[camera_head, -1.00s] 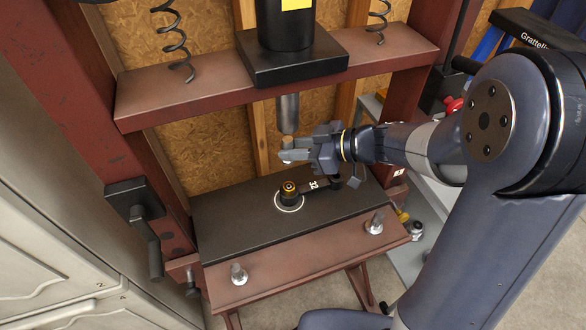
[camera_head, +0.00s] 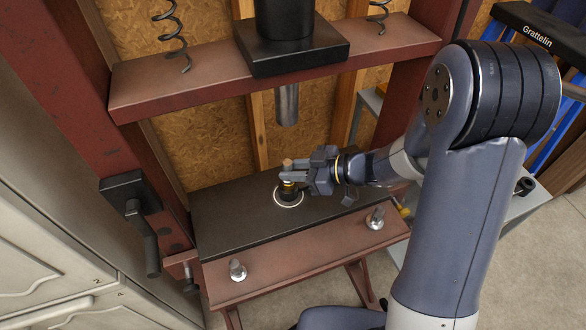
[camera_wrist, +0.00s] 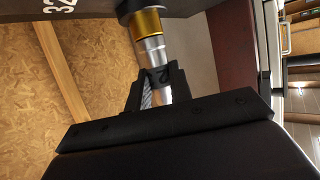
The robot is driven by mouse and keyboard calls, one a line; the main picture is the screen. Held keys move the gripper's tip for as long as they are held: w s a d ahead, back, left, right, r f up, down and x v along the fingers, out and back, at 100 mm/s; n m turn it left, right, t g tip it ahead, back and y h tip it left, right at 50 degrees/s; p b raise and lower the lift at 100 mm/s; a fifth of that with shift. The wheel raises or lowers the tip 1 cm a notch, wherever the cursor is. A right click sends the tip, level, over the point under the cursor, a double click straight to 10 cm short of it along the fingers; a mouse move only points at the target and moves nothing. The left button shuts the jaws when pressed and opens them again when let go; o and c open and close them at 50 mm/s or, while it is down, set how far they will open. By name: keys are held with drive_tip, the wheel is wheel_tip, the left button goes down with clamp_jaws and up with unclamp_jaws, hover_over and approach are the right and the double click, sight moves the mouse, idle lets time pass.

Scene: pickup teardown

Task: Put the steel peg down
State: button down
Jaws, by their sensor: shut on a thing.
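The steel peg (camera_head: 287,163) is upright between the fingers of my gripper (camera_head: 289,174), with its top showing above them. In the wrist view the silver peg (camera_wrist: 152,53) runs from my gripper's fingers (camera_wrist: 157,82) to a gold-coloured bushing (camera_wrist: 147,22) in a dark round part. The peg's end meets or enters that bushing; how deep I cannot tell. My gripper is shut on the peg. In the head view the dark part (camera_head: 289,194) stands in a white ring on the black plate (camera_head: 230,215), partly hidden by my gripper.
The black plate lies on the red press bed (camera_head: 300,258), which has two upright bolts (camera_head: 237,270), (camera_head: 375,219). The press ram (camera_head: 287,105) hangs above my gripper. Red press posts rise on both sides. A black lever (camera_head: 143,235) is on the left post.

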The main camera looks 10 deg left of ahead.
drive_tip(key=c, duration=1.3)
unclamp_jaws()
drive_tip(key=shift+f, duration=0.1)
drive_tip(key=shift+r, duration=0.2)
drive_tip(key=v, duration=1.2)
drive_tip(key=shift+a, duration=0.1)
drive_tip(key=x, duration=1.2)
drive_tip(key=shift+a+f, duration=0.1)
drive_tip(key=shift+f, duration=0.15)
drive_tip(key=shift+d+r, duration=0.2)
drive_tip(key=shift+r, duration=1.3)
